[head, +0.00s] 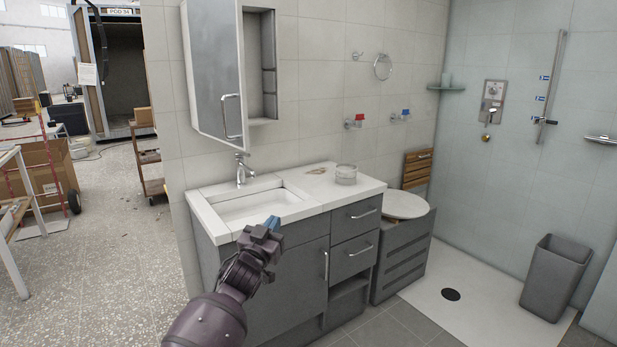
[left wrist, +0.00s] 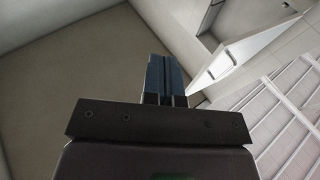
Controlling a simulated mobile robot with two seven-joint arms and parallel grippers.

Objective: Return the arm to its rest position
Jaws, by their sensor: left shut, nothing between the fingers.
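My left arm comes in from the bottom of the head view. Its gripper (head: 272,222) is in front of the vanity, just before the sink's front edge in the picture. The blue fingers are shut with nothing between them. In the left wrist view the shut blue fingers (left wrist: 166,80) point up toward bare wall and ceiling surfaces. My right gripper is not in either view.
The grey vanity (head: 290,270) with its white sink (head: 255,207) stands close by. Above it the mirror cabinet (head: 215,75) has its door open. A clear jar (head: 346,174) stands on the counter. A grey bin (head: 556,278) stands at right. Open floor (head: 115,260) lies at left.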

